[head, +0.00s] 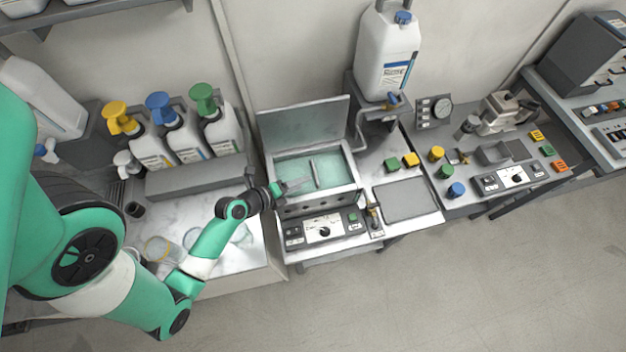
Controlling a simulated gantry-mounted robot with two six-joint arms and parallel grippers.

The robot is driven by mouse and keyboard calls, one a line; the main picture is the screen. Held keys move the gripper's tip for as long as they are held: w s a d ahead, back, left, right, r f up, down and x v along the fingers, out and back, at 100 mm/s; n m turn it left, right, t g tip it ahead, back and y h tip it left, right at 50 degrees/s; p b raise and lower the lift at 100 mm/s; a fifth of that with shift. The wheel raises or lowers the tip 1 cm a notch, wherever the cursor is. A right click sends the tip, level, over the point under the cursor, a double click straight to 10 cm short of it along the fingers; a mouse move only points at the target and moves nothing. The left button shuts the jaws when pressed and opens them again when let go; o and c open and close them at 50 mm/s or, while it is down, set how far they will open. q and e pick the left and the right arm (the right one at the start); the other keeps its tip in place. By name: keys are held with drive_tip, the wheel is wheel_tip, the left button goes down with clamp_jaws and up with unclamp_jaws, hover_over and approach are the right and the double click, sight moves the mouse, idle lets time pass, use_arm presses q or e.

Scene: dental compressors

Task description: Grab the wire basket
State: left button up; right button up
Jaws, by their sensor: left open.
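An open tank unit (322,204) with its lid (305,124) raised stands at the middle of the counter. Pale green liquid or lining fills its inside. In it lies what looks like the wire basket (335,163), with a grey bar (315,174), likely its handle, across its middle. The basket's mesh is too small to make out clearly. My left gripper (297,185) is open over the tank's left front part, just left of the bar, and appears apart from it. My right gripper is not in view.
Bottles with yellow, blue and green pump tops (203,99) stand behind my left arm. A big white canister (387,54) stands behind the tank's right side. A flat grey pad (405,199) lies right of the tank. Glass dishes (160,249) sit near my left arm.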

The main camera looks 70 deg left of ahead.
sight(315, 179)
use_arm(q)
drive_tip(key=x, duration=0.5)
drive_tip(key=shift+w+d+p, duration=0.1)
drive_tip(key=shift+w+p, duration=0.1)
drive_tip(key=shift+p, duration=0.15)
drive_tip(key=shift+c, duration=0.3)
clamp_jaws()
drive_tip(key=shift+r, duration=0.1)
idle(0.6)
